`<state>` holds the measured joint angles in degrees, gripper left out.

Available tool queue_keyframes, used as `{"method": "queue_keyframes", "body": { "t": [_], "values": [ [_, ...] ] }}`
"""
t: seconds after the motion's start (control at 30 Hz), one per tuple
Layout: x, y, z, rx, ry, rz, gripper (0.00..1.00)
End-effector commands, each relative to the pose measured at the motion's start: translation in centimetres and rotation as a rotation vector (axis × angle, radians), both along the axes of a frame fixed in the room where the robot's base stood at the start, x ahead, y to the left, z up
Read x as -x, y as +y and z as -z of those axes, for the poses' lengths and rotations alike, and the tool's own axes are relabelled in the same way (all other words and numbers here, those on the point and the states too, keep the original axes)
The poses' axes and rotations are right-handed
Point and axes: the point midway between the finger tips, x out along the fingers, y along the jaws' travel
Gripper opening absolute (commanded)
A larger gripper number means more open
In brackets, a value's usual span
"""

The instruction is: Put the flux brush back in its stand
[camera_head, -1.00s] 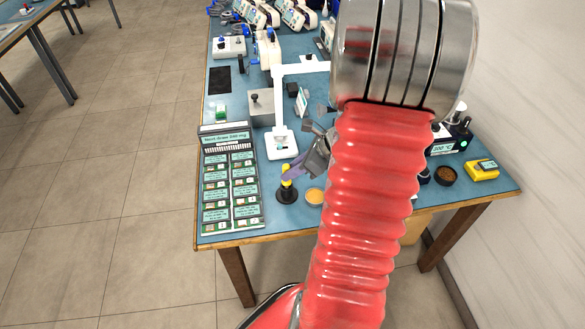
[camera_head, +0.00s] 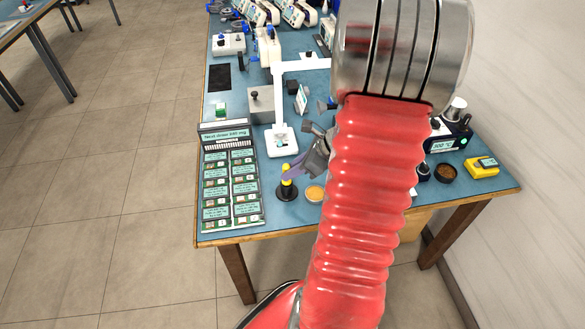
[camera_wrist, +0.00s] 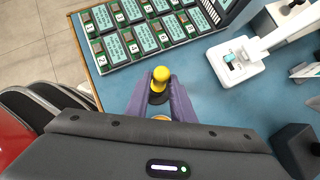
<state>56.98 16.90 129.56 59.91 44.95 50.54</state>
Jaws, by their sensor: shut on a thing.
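The flux brush (camera_wrist: 161,75) is upright, with a yellow top, and stands between the purple fingers of my gripper (camera_wrist: 160,98) in the wrist view. My gripper (camera_head: 292,173) is shut on it. In the head view the yellow brush (camera_head: 286,168) shows above and below the fingers. The stand (camera_head: 286,196) is black with a round base on the blue table, straight under the brush. The brush's lower end lines up with the stand's top; I cannot tell how deep it sits. In the wrist view the fingers hide most of the stand.
A rack of labelled cards (camera_head: 231,185) lies left of the stand. A white instrument with an arm (camera_head: 282,140) stands just behind. A small dish of amber stuff (camera_head: 314,193) sits close at the right. The table's front edge (camera_head: 262,238) is near.

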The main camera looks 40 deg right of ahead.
Motion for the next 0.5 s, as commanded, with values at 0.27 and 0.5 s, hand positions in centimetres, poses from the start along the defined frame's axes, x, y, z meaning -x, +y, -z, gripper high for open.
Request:
{"method": "queue_keyframes", "body": {
  "t": [0.27, 0.5],
  "values": [
    [0.01, 0.02, 0.46, -0.001, 0.000, -0.001, 0.26],
    [0.00, 0.03, 0.44, -0.001, 0.000, -0.001, 0.42]
  ]
}}
